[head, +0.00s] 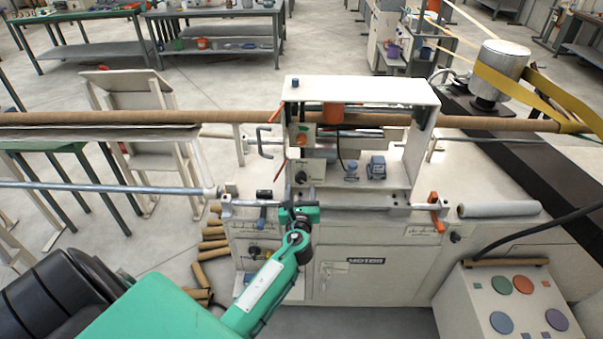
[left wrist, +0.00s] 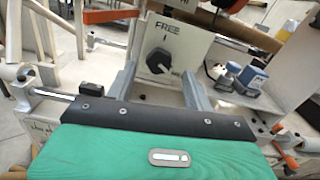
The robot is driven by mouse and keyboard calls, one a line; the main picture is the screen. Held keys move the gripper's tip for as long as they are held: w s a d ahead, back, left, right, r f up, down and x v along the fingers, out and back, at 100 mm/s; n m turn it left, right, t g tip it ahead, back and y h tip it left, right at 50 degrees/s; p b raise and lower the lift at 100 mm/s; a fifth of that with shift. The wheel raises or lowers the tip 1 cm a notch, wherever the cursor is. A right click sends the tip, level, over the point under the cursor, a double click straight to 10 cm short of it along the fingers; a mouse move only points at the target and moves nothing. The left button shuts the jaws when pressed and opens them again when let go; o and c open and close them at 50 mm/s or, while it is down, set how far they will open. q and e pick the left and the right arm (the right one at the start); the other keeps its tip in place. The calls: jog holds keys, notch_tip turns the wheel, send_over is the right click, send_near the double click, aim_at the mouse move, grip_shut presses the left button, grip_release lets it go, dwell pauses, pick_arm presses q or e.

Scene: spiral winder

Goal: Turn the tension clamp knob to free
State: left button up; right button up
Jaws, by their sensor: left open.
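The tension clamp knob is a round black knob (head: 302,178) on the pale front panel of the winder, below an orange-red button. In the left wrist view the knob (left wrist: 158,61) sits under the word FREE, with a partly hidden label at its lower right. I cannot tell for sure which way the knob points. My left gripper (head: 299,207) is open and empty, in front of and below the knob. In the left wrist view its two grey fingers (left wrist: 160,80) stand apart, with the knob showing between and beyond them. My right gripper is not in view.
A horizontal rod with orange (head: 436,212) and dark clamps runs along the machine front beside my gripper. Blue-capped fittings (head: 376,167) stand right of the panel. A long brown tube (head: 120,118) passes behind. A button box (head: 515,300) stands at the lower right.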

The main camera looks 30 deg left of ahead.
aim_at(301, 180)
pick_arm(q)
jog(key=p+x, duration=0.1)
jog(key=x, duration=0.6)
jog(key=shift+w+a, duration=0.15)
jog(key=shift+w, duration=0.15)
jog(key=c, duration=1)
